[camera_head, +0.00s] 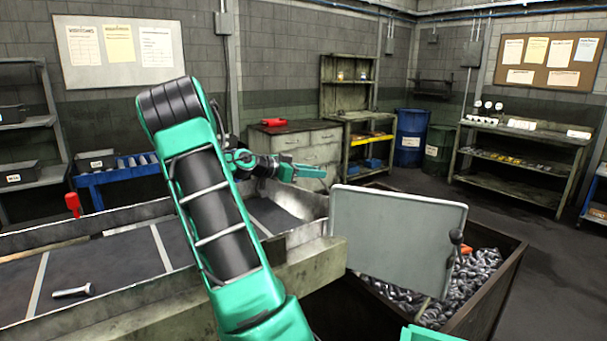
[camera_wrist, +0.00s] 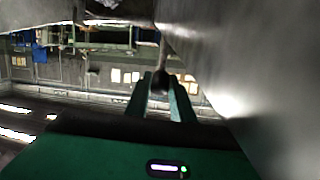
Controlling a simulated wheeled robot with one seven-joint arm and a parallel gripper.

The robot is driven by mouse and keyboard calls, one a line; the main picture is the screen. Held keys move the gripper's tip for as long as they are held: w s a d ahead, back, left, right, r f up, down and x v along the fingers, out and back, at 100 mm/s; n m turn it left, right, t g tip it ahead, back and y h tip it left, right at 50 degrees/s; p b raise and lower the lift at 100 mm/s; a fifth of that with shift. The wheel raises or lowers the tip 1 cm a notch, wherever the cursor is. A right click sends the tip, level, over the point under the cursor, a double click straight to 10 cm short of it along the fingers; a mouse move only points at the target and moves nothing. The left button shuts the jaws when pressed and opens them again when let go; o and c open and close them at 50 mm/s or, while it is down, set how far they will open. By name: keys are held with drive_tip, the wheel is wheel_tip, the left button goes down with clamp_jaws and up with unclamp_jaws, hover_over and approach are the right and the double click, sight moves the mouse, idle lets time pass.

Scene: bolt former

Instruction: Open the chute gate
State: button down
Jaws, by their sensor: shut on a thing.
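The chute gate (camera_head: 395,240) is a flat grey panel standing tilted at the chute's right end, by the bolt bin. A handle rod with a dark ball knob (camera_head: 456,237) is at its right edge. My gripper (camera_head: 306,172) shows beyond my raised arm, left of the panel, in the head view; its grip is unclear there. In the wrist view my gripper (camera_wrist: 160,84) has its fingers close around a dark ball knob (camera_wrist: 160,80) on a thin rod. A large grey surface, apparently the panel (camera_wrist: 255,70), fills the right side of that view.
A bin (camera_head: 505,290) full of bolts (camera_head: 475,275) is under and right of the panel. A conveyor (camera_head: 105,270) with one bolt (camera_head: 72,291) runs at the left. Shelves (camera_head: 520,150) and a blue barrel (camera_head: 410,138) stand behind. The floor at right is clear.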

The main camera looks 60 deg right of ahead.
drive_tip(key=shift+w, duration=0.15)
drive_tip(key=c, duration=1.6)
unclamp_jaws()
drive_tip(key=shift+a, duration=0.1)
drive_tip(key=shift+o, duration=0.2)
drive_tip(key=v, duration=0.7)
drive_tip(key=shift+a, duration=0.2)
drive_tip(key=shift+w, duration=0.1)
